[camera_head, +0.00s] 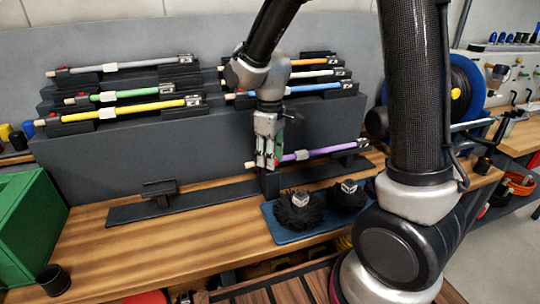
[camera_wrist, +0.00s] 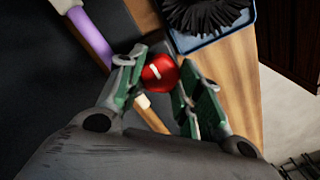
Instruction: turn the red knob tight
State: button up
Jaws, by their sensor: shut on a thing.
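The red knob (camera_wrist: 160,72), with a short white mark on its face, sits between my gripper's green-padded fingers in the wrist view. My gripper (camera_wrist: 161,66) is shut on it; the right pad's contact is hard to make out. The knob is by the end of the purple rod (camera_wrist: 90,38). In the head view my gripper (camera_head: 268,160) reaches down to the left end of the purple rod (camera_head: 318,151), which lies in a dark holder, and the knob is mostly hidden by the fingers.
Two black round brushes (camera_head: 298,211) stand on a blue tray (camera_head: 290,239) just in front. An empty dark cradle (camera_head: 160,190) is to the left. Several coloured rods, such as the yellow one (camera_head: 130,110), rest on racks behind. A green box (camera_head: 30,225) stands far left.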

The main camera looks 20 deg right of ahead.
jog(key=shift+m, duration=0.3)
jog(key=m, duration=0.3)
jog(key=shift+m, duration=0.4)
jog(key=m, duration=0.9)
jog(key=shift+m, duration=2.2)
jog(key=o, duration=1.1)
jog(key=shift+c, duration=0.2)
